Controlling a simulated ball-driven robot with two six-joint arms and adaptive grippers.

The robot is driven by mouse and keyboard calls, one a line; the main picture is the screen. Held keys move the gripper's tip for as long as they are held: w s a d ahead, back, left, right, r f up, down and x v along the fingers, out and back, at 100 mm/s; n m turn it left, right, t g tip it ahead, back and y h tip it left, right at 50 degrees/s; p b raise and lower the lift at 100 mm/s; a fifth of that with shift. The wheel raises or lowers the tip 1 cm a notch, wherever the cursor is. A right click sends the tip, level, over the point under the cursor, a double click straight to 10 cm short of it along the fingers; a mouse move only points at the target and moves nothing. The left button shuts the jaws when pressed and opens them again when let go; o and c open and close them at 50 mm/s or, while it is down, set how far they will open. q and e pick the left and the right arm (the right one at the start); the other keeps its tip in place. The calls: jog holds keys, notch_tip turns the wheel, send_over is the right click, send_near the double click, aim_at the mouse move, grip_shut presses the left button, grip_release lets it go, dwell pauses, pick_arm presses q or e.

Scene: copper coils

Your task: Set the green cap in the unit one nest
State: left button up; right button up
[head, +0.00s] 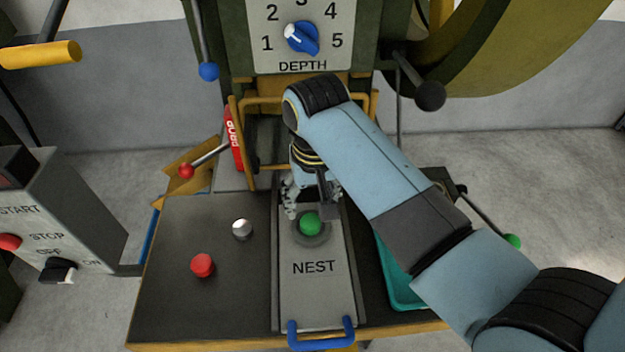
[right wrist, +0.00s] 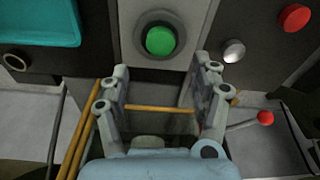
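The green cap (head: 310,224) sits in the round dark recess of the nest plate (head: 314,290), which is lettered NEST. It also shows in the right wrist view (right wrist: 160,40), ringed by the dark recess. My right gripper (head: 312,196) is just behind the cap, toward the machine. In the right wrist view my right gripper (right wrist: 163,80) has its fingers spread with nothing between them, and the cap lies beyond the fingertips, apart from them. My left gripper is not in view.
A silver cap (head: 242,229) and a red cap (head: 203,265) stand on the dark table left of the plate. A teal tray (head: 406,292) is at the right, partly behind my arm. Yellow guard bars (head: 240,140) and a red-knobbed lever (head: 187,171) stand near the gripper.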

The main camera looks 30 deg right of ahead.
jog(key=r, duration=0.4)
jog(key=shift+s, duration=0.2)
dwell(0.3)
